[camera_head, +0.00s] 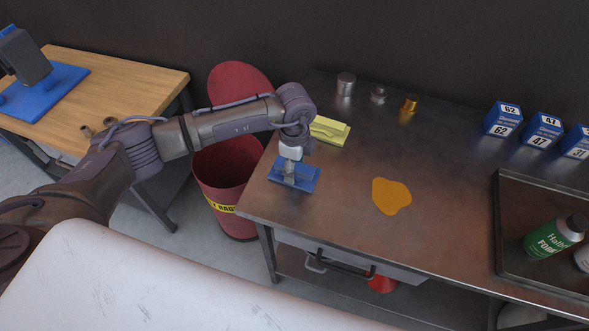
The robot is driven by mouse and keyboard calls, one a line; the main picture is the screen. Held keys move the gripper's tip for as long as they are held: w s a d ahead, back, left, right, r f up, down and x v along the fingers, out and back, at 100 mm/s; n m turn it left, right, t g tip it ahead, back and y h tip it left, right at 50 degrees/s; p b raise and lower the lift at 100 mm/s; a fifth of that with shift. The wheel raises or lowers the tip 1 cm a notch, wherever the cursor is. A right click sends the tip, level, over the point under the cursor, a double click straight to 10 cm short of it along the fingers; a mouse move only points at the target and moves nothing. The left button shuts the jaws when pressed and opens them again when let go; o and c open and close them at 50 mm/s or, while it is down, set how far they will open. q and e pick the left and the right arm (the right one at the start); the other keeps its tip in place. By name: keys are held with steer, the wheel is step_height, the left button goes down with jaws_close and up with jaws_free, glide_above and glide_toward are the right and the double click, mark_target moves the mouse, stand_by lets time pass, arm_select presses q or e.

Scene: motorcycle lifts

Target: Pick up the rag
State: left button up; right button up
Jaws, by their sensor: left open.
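A flat blue folded cloth (308,181), which looks like the rag, lies near the left front edge of the metal workbench (345,226). My left gripper (289,174) points down right over it, with the fingertips at or just above the cloth. The gripper is open; whether it touches the cloth cannot be told. Part of the cloth is hidden behind the fingers. A yellow folded piece (330,130) lies just behind, partly hidden by my left wrist. My right gripper is not in view.
An orange puddle (391,196) lies mid-bench. Small metal containers (346,84) and blue numbered boxes (502,119) stand along the back. A dark tray (497,220) with bottles is at the right. A red bin (224,172) with open lid stands left of the bench, beside a wooden table (125,75).

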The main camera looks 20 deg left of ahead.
arm_select(q)
jaws_close()
